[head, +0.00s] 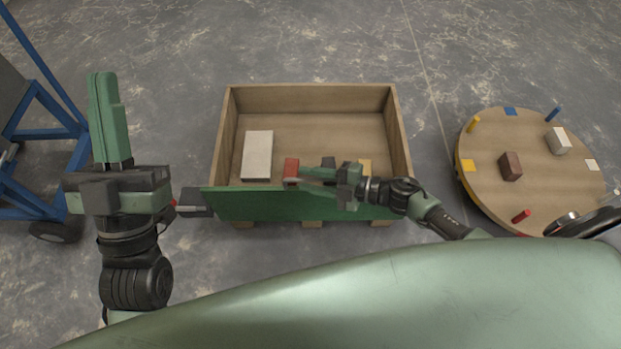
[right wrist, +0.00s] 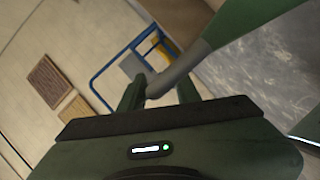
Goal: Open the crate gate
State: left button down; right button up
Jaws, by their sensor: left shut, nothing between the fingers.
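The open wooden crate (head: 310,98) stands on the floor ahead of me. Its green gate (head: 260,206) spans the near side, with a dark grey block (head: 195,202) at its left end. My left gripper (head: 104,78) is shut and empty, left of the crate, its green fingers pointing up the picture. My right gripper (head: 302,177) is over the gate's upper edge, fingers pointing left. In the right wrist view its two green fingers are apart. A green piece with a grey end (right wrist: 172,77) crosses by their tips; I cannot tell whether it is the gate or touches them.
A pale slab (head: 257,155), a red block (head: 291,168) and a partly hidden yellow block (head: 366,165) are in the crate. A round wooden table (head: 530,195) with blocks and pegs stands right. A blue-framed cart (head: 50,108) stands left. Floor behind the crate is clear.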

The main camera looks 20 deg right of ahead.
grip_shut()
dwell(1.4)
